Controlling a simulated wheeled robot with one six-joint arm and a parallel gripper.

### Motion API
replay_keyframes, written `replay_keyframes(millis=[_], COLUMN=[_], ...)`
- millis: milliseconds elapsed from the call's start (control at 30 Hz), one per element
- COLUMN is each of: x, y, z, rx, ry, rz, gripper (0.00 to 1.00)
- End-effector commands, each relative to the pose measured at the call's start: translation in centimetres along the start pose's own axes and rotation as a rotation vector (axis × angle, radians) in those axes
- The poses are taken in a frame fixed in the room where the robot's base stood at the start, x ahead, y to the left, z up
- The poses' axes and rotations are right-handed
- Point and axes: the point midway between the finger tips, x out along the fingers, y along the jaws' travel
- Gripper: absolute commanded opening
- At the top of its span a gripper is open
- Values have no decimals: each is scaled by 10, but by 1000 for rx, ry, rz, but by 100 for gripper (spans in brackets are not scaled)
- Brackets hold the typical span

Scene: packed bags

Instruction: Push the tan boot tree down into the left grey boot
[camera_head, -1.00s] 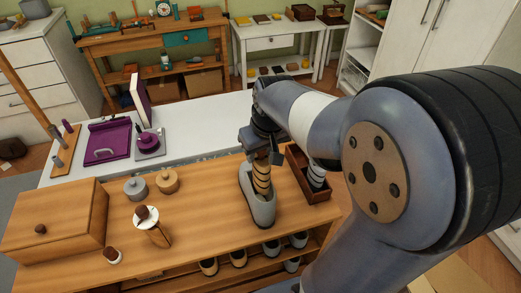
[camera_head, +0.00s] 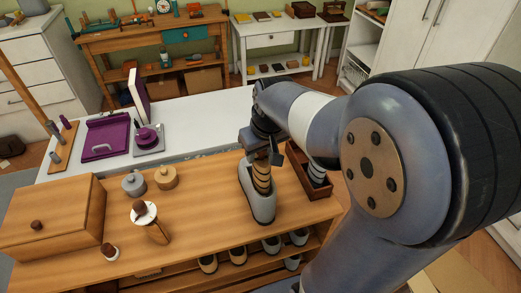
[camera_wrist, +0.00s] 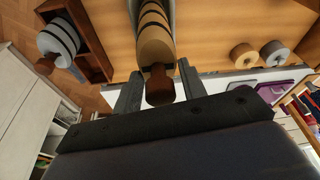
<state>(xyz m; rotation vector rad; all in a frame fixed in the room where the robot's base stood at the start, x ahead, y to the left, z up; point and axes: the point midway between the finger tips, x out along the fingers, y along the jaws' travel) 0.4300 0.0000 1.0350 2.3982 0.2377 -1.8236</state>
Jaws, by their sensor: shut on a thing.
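A single grey boot (camera_head: 262,207) stands upright on the wooden bench. The tan boot tree (camera_head: 262,178) with dark bands stands upright in its opening, its lower part hidden inside the boot and its upper part showing above the rim. In the wrist view the tree (camera_wrist: 155,38) runs away from me, its brown knob (camera_wrist: 160,86) between my fingers. My gripper (camera_wrist: 158,88) is shut on the tree at its knob end. In the head view my gripper (camera_head: 262,157) is directly above the boot.
An open brown wooden box (camera_head: 318,190) holding a grey banded boot tree (camera_head: 317,174) stands close right of the boot.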

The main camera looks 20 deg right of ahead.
Motion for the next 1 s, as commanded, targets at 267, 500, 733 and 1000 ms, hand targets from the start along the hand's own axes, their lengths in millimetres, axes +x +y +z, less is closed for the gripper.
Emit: replay_keyframes(millis=[267, 500, 733, 1000], x=[12, 22, 31, 41], y=[0, 0, 0, 0], z=[3, 6, 8, 11], rx=[0, 0, 0, 0], ry=[1, 1, 1, 0], rz=[0, 0, 0, 0], gripper=[0, 0, 0, 0])
